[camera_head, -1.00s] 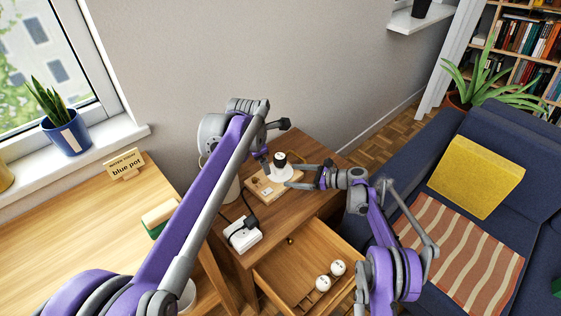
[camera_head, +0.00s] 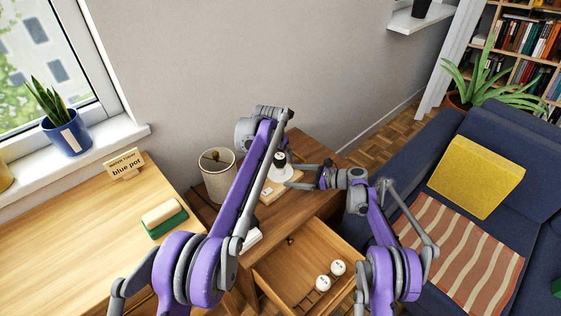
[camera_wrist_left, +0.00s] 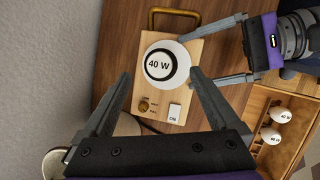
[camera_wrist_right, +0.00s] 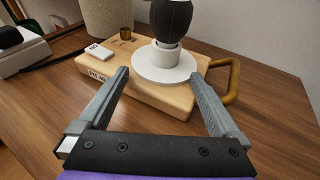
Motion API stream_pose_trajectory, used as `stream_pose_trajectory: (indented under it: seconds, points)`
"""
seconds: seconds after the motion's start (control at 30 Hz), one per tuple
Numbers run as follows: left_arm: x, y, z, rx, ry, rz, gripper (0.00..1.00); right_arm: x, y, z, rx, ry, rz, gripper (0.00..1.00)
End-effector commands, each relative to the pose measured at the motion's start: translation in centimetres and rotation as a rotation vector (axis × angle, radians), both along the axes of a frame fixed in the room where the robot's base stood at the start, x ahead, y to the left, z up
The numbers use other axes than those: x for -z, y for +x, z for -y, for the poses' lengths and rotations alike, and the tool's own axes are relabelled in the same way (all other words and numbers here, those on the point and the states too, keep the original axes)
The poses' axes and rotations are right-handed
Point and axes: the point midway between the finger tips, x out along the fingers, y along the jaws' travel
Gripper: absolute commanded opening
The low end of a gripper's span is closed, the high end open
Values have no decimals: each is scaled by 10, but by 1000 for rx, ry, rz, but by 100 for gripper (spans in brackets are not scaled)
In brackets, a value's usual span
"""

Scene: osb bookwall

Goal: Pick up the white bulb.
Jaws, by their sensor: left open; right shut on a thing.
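Two white bulbs (camera_head: 331,275) lie in the open drawer; they also show in the left wrist view (camera_wrist_left: 276,126). A dark bulb (camera_wrist_right: 171,18) with a white "40 W" top (camera_wrist_left: 159,65) stands upright in a white socket (camera_wrist_right: 165,62) on a wooden board (camera_wrist_right: 140,88). My left gripper (camera_wrist_left: 160,74) is open and empty, its fingertips short of the dark bulb and apart from it. In the head view my left arm hides its fingers.
The board has a brass handle (camera_wrist_left: 173,13) and a switch (camera_wrist_left: 174,113). The open drawer (camera_head: 290,270) juts from the small table. A lamp shade (camera_head: 216,178) stands at its left. A sofa (camera_head: 400,155) is on the right, a desk (camera_head: 90,225) on the left.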

Motion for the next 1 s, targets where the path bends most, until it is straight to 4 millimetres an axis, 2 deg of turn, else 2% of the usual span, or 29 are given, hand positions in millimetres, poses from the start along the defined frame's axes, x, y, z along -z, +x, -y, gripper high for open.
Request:
stream_pose_trajectory:
  seconds: [0.03,0.33,0.43,0.67,1.0]
  points:
    - [6,2,1,0,0,-1,95,19,-3,-6,-12,-35,0,68]
    - [45,15,9,1,0,-1,95,19,-3,-6,-13,-35,0,68]
    - [51,18,9,1,1,-1,95,19,-3,-6,-13,-35,0,68]
    - [52,18,9,1,1,-1,95,19,-3,-6,-13,-35,0,68]
    - [52,18,9,1,1,-1,36,19,-3,-6,-13,-35,0,68]
